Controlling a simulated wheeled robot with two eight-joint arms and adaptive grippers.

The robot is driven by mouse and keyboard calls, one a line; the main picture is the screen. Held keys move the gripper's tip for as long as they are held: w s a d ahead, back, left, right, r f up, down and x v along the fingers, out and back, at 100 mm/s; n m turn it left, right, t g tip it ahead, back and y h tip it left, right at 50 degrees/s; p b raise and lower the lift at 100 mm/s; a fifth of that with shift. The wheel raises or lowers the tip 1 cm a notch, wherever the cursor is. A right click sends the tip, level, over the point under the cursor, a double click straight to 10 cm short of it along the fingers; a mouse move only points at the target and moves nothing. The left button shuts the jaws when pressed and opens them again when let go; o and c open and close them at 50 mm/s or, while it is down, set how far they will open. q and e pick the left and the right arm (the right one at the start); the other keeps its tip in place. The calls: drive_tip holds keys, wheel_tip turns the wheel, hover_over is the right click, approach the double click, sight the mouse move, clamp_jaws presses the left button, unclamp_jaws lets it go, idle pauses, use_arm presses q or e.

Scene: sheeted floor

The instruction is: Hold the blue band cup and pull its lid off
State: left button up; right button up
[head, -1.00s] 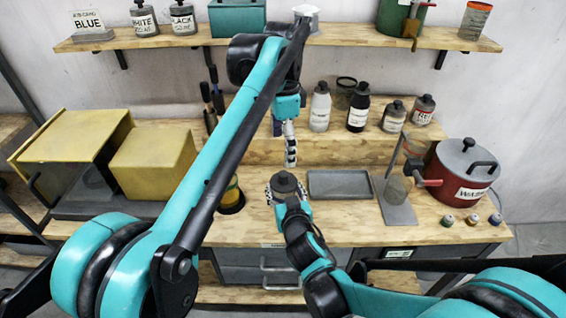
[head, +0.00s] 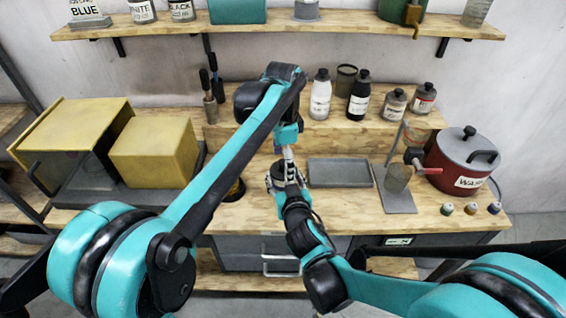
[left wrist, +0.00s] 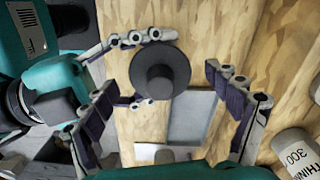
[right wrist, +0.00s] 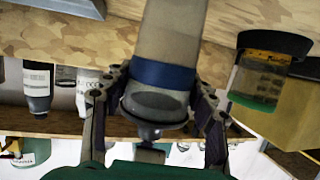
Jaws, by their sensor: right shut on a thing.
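The blue band cup (right wrist: 162,75) is a grey cup with a blue band and a dark round lid (right wrist: 155,106). My right gripper (right wrist: 158,105) is shut on it, with a finger on each side around the band. In the left wrist view the lid (left wrist: 160,70) shows from above, with the right fingers around it. My left gripper (left wrist: 168,108) is open and empty, pointing down above the lid, apart from it. In the head view the left gripper (head: 288,158) hides part of the cup and lid.
A grey tray (head: 340,172) lies right of the cup. Yellow boxes (head: 155,152) are at left, a red pot (head: 463,160) at right. Bottles (head: 358,97) line the raised shelf behind.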

sight(283, 161)
use_arm(q)
drive_tip(key=c, duration=1.3)
drive_tip(key=shift+w+r, duration=0.1)
drive_tip(key=shift+r, duration=0.15)
clamp_jaws()
drive_tip(key=shift+r, duration=0.2)
drive_tip(key=shift+r, duration=0.95)
drive_tip(key=shift+r, duration=2.05)
use_arm(e)
drive_tip(key=o, duration=1.8)
drive_tip(key=shift+c, duration=0.2)
